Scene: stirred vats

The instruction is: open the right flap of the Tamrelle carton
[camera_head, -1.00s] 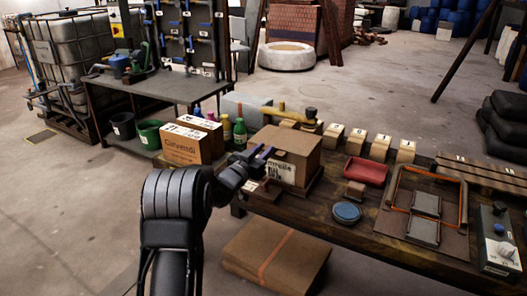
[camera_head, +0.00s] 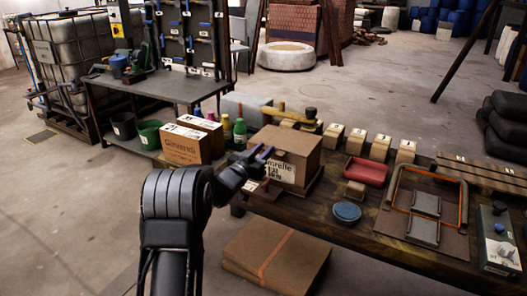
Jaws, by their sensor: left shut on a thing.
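The Tamrelle carton (camera_head: 302,145) is a brown cardboard box on the wooden bench, with a printed label on its front that is partly covered by my gripper. Its top looks closed, with the flaps lying flat. My left gripper (camera_head: 263,154) is at the carton's left front upper edge, with its blue-tipped fingers against the box. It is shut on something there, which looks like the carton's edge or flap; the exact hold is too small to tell. My right gripper is not in view.
Another carton (camera_head: 184,145) stands left, beside a green bottle (camera_head: 240,134). Right of the Tamrelle carton are a red tray (camera_head: 366,171), a blue round dish (camera_head: 347,211) and several small boxes. Flat cardboard (camera_head: 275,258) lies on the floor in front of the bench.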

